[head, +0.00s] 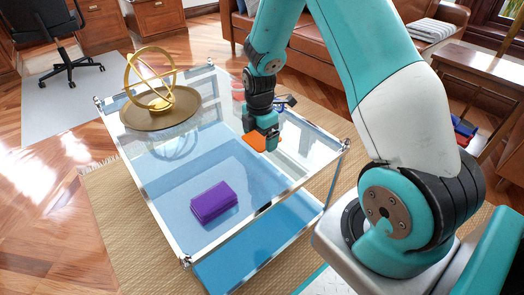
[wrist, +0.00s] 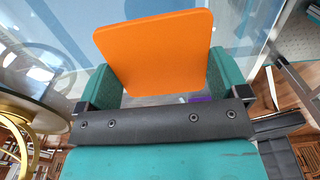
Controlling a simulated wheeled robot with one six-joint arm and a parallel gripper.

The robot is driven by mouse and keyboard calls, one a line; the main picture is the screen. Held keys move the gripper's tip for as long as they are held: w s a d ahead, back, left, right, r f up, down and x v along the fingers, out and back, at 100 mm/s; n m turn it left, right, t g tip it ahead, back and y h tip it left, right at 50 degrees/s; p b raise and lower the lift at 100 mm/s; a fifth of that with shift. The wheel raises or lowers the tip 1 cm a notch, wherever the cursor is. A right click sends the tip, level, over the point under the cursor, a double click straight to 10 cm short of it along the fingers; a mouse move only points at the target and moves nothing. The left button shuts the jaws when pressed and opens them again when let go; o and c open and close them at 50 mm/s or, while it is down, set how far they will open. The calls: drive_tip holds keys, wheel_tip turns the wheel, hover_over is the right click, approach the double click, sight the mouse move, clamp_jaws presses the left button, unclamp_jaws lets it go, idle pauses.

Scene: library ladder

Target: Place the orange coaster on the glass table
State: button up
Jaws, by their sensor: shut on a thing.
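The orange coaster (head: 256,141) is in my gripper (head: 263,138), over the right part of the glass table (head: 180,172). In the wrist view the coaster (wrist: 155,50) is a flat orange square with rounded corners, between the two teal fingers of my gripper (wrist: 158,90). My gripper is shut on it. The glass table has a clear top with a shiny metal frame. I cannot tell how high the coaster is above the glass, or whether it touches it.
A purple book-like block (head: 213,202) lies on the near part of the table. A round brass tray (head: 183,112) with a gold ring ornament (head: 150,72) stands at the far left. Red round things (head: 238,90) show near the far edge. The glass between the block and tray is clear.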

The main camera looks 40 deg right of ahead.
sight(261, 155)
drive_tip(key=shift+f+b, duration=0.75)
drive_tip(key=shift+f, duration=1.65)
drive_tip(key=shift+f, duration=0.25)
drive_tip(key=o, duration=0.6)
wheel_tip(261, 155, up, 12)
drive_tip(key=p, duration=0.4)
drive_tip(key=shift+r, duration=0.1)
drive_tip(key=s+a+r+m+y, duration=0.2)
drive_tip(key=s+a+r+m, duration=0.5)
drive_tip(key=a+r, duration=0.65)
drive_tip(key=s+a+r+m, duration=0.1)
drive_tip(key=s+a, duration=0.1)
drive_tip(key=s, duration=0.3)
drive_tip(key=s+a+r+m+y, duration=0.1)
drive_tip(key=s+a+r+m, duration=0.1)
drive_tip(key=s, duration=0.3)
drive_tip(key=s+a+r+m+y, duration=0.1)
drive_tip(key=s+a+r, duration=0.1)
drive_tip(key=s+a, duration=0.2)
drive_tip(key=shift+s+r, duration=0.1)
drive_tip(key=shift+s, duration=0.5)
